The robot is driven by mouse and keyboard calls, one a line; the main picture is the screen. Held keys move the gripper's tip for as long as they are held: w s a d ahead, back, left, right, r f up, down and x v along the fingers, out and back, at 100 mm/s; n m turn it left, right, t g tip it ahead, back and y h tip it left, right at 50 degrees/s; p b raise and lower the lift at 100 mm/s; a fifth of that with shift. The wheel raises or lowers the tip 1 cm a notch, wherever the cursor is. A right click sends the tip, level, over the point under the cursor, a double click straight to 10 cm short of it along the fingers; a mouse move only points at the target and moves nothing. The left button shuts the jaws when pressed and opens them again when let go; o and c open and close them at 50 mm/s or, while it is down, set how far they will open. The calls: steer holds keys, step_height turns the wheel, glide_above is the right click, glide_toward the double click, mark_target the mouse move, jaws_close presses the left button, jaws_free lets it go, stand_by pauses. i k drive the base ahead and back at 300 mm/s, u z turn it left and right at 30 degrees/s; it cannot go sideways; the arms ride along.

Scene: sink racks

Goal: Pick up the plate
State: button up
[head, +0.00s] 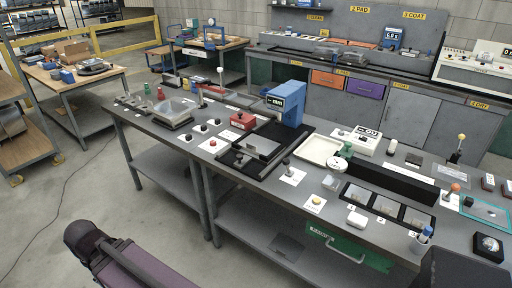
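A grey workbench (225,177) crosses the middle of the head view. A shallow white dish or tray (323,151) lies on it, right of centre, and may be the plate. A flat grey metal slab (263,147) lies on a black base to its left. I cannot tell which of these the task calls the plate. No gripper fingers show. A dark, rounded arm part enters at the lower left, apart from the bench.
A blue device (287,103) stands behind the slab. A metal basin (174,111) sits toward the bench's left end. A white scale-like box (356,141) stands right of the white dish. Several small knobs and black trays crowd the bench.

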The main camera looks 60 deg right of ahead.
mark_target(259, 140)
steer(key=z, duration=0.1)
steer(key=i, duration=2.8)
steer(key=z, duration=1.75)
